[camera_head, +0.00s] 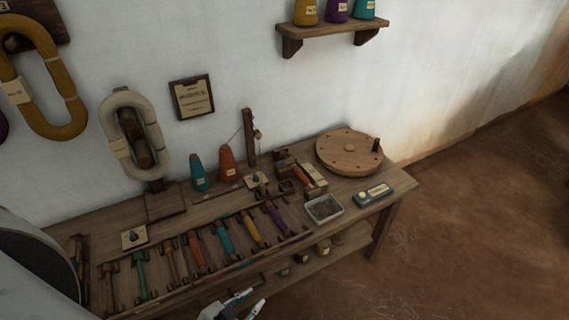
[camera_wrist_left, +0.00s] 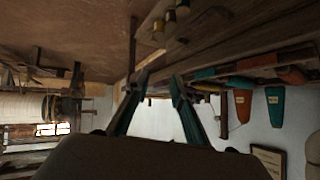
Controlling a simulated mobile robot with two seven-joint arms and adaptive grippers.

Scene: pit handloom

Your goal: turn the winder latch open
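My left gripper (camera_head: 250,302) is at the bottom edge of the head view, in front of the bench and apart from both plates. Its fingers are spread with nothing between them, as the left wrist view (camera_wrist_left: 155,95) also shows. My right gripper is not in view.
A row of coloured bobbins (camera_head: 223,238) fills the bench front. Teal (camera_head: 199,174) and orange (camera_head: 228,163) cones stand behind. A round wooden disc (camera_head: 348,151), a tray (camera_head: 324,209) and a small device (camera_head: 373,194) lie at right. Floor at right is clear.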

